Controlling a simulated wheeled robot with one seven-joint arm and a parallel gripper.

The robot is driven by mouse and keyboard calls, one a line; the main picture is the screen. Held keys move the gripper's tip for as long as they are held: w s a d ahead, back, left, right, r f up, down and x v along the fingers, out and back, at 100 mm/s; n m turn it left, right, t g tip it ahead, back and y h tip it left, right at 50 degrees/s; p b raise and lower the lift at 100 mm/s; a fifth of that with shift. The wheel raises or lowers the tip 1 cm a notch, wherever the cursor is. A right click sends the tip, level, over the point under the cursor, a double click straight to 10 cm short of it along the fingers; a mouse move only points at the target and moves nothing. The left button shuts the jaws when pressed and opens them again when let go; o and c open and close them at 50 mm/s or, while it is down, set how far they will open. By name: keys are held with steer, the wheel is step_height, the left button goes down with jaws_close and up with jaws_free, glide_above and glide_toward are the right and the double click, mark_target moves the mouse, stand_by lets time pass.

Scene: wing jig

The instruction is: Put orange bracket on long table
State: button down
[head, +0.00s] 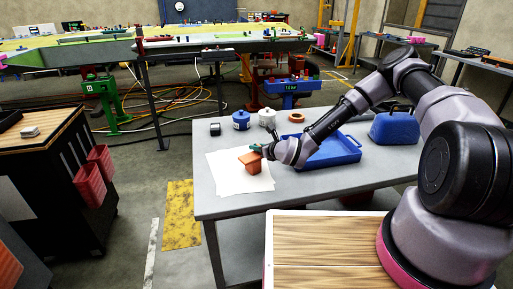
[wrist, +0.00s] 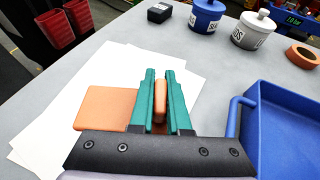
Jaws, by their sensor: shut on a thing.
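The orange bracket (head: 251,160) is at my gripper (head: 259,149), over white sheets on the grey table. In the wrist view the bracket's flat orange plate (wrist: 106,108) lies to the left of the fingers, and its upright part shows between them. The green fingers of my gripper (wrist: 160,92) are shut on that upright part. The long grey table (head: 240,206) spans the middle of the head view. I cannot tell whether the bracket touches the sheets.
White sheets (head: 228,178) lie under the bracket. A blue tray (head: 335,157) stands to the right of my gripper. A blue pot (head: 241,120), a white pot (head: 267,118), an orange ring (head: 296,117) and a dark small box (head: 215,129) stand behind. A blue case (head: 394,128) is farther right.

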steer(key=c, duration=1.3)
jaws_free()
steer(key=shift+f, duration=0.15)
steer(key=o, duration=0.4)
